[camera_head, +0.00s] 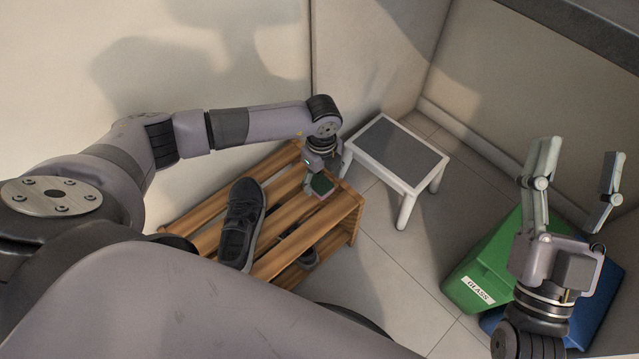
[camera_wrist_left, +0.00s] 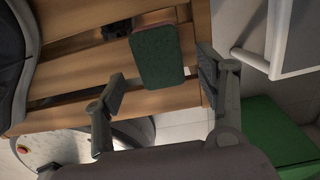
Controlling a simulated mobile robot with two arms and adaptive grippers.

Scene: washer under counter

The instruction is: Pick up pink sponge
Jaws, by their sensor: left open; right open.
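The sponge (camera_head: 321,184) lies on the top slats of the wooden rack (camera_head: 279,261), near its far right end. In the left wrist view the sponge (camera_wrist_left: 157,57) shows a dark green face and a thin reddish-pink edge. My left gripper (camera_head: 318,177) is just above the sponge in the head view. In the left wrist view its open fingers (camera_wrist_left: 160,80) stand on either side of the sponge's near end, with gaps; whether they are at its height is unclear. My right gripper (camera_head: 580,162) is open and empty at the right, far from the rack.
A dark shoe (camera_head: 240,222) lies on the rack left of the sponge, with another partly hidden below. A small white table (camera_head: 421,176) with a grey top stands right of the rack. A green bin (camera_head: 483,265) and blue bin (camera_head: 597,292) stand near my right gripper.

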